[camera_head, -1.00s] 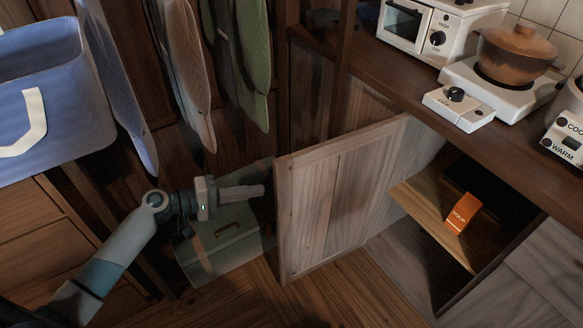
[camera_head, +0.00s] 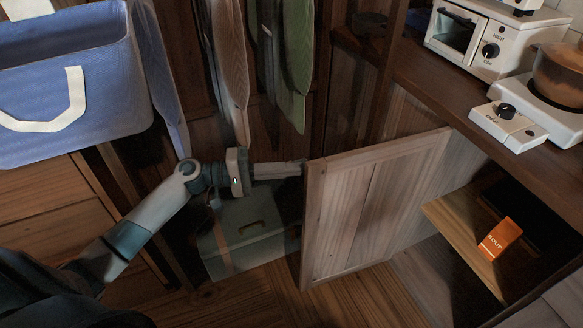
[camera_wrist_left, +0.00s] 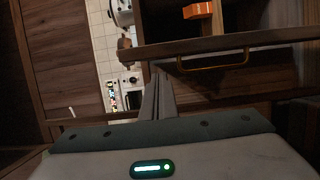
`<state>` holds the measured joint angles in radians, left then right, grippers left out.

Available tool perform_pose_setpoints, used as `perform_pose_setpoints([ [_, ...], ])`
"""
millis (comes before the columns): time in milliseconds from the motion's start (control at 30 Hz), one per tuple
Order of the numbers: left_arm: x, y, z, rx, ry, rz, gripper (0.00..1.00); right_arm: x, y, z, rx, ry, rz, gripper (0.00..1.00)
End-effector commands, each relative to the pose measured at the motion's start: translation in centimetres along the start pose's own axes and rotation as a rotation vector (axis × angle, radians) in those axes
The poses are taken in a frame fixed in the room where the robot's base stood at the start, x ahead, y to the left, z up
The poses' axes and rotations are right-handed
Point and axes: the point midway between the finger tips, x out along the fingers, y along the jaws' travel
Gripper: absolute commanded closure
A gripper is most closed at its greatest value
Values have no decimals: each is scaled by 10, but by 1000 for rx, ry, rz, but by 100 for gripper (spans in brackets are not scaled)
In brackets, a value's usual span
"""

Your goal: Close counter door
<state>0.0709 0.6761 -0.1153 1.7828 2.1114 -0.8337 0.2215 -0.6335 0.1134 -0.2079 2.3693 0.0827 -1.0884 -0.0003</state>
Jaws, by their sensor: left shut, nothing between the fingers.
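The counter door (camera_head: 375,205) is a wooden panel standing open, swung out from the counter cabinet. Its free edge faces my left arm. My left gripper (camera_head: 304,168) is shut and empty, with its tips at that free edge. I cannot tell whether they touch it. In the left wrist view the shut fingers (camera_wrist_left: 158,98) point toward the door (camera_wrist_left: 225,45), whose brass bar handle (camera_wrist_left: 213,64) shows to the right of them. My right gripper is not in view.
The open cabinet has a shelf (camera_head: 457,228) with an orange soup box (camera_head: 500,238). A toaster oven (camera_head: 480,38) and a pot on a burner (camera_head: 560,75) stand on the counter. A grey-green case (camera_head: 245,235) is on the floor below my gripper.

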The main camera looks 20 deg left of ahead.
Motion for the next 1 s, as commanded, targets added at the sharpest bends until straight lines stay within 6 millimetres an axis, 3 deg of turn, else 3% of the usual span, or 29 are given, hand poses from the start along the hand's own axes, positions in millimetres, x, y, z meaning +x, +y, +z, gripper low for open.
perform_pose_setpoints([
  [500,72,1,0,1,0,1,100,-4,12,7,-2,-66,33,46],
  [1000,82,0,0,1,0,0,100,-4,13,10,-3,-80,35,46],
])
